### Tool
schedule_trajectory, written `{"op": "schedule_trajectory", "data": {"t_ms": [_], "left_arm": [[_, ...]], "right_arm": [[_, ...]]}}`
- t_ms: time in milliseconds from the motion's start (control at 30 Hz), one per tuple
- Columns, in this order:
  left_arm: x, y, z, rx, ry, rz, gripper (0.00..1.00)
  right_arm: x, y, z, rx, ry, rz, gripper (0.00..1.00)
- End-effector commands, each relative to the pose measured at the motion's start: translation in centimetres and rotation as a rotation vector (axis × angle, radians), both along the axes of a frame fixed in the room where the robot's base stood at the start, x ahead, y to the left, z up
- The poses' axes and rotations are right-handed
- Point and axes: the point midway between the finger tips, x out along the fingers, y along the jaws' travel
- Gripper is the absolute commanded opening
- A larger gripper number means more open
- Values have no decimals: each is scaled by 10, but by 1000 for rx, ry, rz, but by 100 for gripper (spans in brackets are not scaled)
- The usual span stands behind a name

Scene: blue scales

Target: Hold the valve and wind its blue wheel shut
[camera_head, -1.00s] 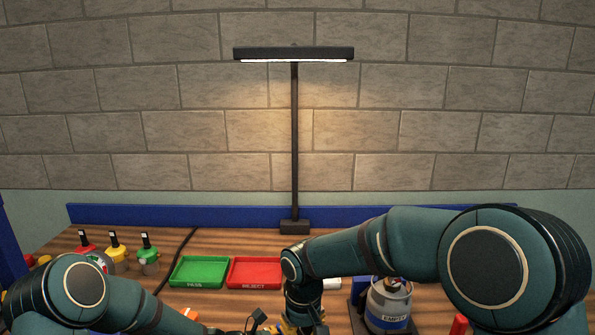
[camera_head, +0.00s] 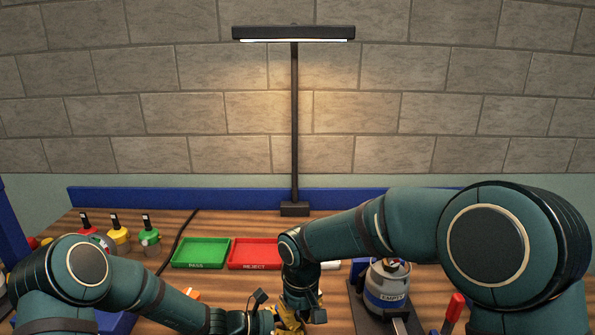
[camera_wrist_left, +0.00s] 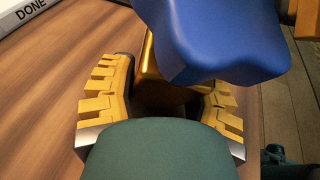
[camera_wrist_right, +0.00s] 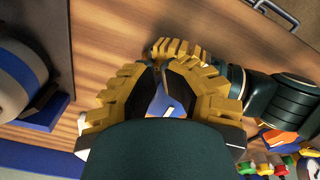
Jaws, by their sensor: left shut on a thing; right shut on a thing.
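The brass valve body (camera_wrist_left: 150,68) shows in the left wrist view between the yellow fingers of my left gripper (camera_wrist_left: 165,100), which is shut on it. The lobed blue wheel (camera_wrist_left: 215,38) sits over the body and hides part of it. In the right wrist view my right gripper (camera_wrist_right: 165,92) is shut on the blue wheel (camera_wrist_right: 165,106), of which only a small part shows between the fingers. In the head view my right gripper (camera_head: 290,318) is at the bottom edge, and the valve is mostly hidden there.
A green PASS tray (camera_head: 201,252) and a red REJECT tray (camera_head: 255,253) lie behind the grippers. A grey gas cylinder (camera_head: 387,285) stands at right, near a red handle (camera_head: 455,308). Coloured-top valves (camera_head: 118,236) stand at back left. A lamp post (camera_head: 294,130) rises at the back.

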Motion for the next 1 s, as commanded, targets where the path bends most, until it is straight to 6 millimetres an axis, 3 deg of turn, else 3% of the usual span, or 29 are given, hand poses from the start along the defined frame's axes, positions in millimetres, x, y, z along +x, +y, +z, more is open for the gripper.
{"op": "schedule_trajectory", "data": {"t_ms": [67,533,1000], "left_arm": [[2,1,-1,1,0,5,32],[2,1,1,1,-3,5,27],[2,1,2,0,-4,4,27]], "right_arm": [[-3,-3,-2,-10,14,-1,0],[-2,0,52,-3,4,2,0],[0,3,59,-24,-3,6,0]]}}
